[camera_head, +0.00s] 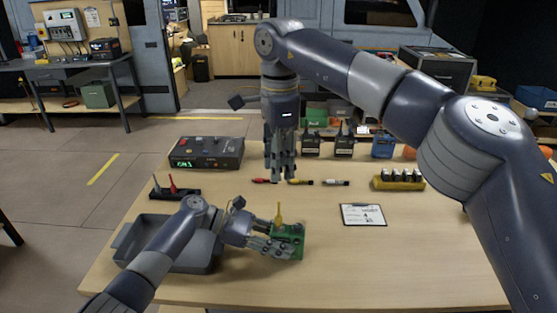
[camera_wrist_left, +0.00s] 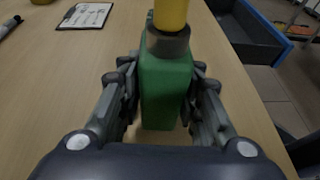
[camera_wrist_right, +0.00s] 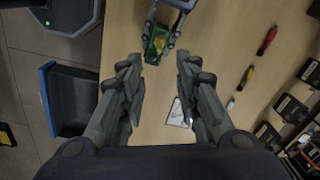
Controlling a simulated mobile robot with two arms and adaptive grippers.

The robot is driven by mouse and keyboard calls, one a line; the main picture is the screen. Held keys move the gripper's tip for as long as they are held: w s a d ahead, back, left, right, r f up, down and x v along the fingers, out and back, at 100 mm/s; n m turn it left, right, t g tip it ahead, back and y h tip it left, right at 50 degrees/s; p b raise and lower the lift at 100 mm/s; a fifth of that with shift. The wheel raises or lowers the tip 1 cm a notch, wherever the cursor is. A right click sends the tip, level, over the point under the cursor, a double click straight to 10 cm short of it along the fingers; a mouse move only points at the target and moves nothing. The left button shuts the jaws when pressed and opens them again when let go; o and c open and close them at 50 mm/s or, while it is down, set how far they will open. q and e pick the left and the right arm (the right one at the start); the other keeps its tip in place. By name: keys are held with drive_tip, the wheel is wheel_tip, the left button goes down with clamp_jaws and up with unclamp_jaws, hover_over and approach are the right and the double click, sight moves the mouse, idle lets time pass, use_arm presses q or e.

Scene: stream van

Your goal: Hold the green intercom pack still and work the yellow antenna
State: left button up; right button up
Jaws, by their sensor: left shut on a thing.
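The green intercom pack (camera_head: 291,240) is on or just above the front middle of the table, upright. The yellow antenna (camera_head: 279,214) stands up from its top. My left gripper (camera_head: 283,248) is shut on the pack, one finger on each side. In the left wrist view the pack (camera_wrist_left: 166,88) fills the gap, with the antenna (camera_wrist_left: 171,14) and its dark collar above. My right gripper (camera_head: 281,181) points down behind the pack, apart from it. In the right wrist view its fingers (camera_wrist_right: 160,62) are spread and empty, and the pack (camera_wrist_right: 157,42) shows beyond them.
A grey tray (camera_head: 128,242) lies left of the pack, partly behind my left arm. A control box (camera_head: 207,153) stands at the back left. Red (camera_head: 262,181), yellow (camera_head: 299,182) and white (camera_head: 336,183) pen-like items lie behind. A clipboard (camera_head: 363,215) lies right; the front right is clear.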

sight(279, 201)
wheel_tip(279, 201, down, 12)
drive_tip(key=shift+r, duration=0.1)
idle(0.4)
drive_tip(key=shift+c, duration=0.5)
clamp_jaws()
drive_tip(key=shift+o, duration=0.5)
unclamp_jaws()
drive_tip(key=shift+r, duration=0.1)
wheel_tip(279, 201, up, 12)
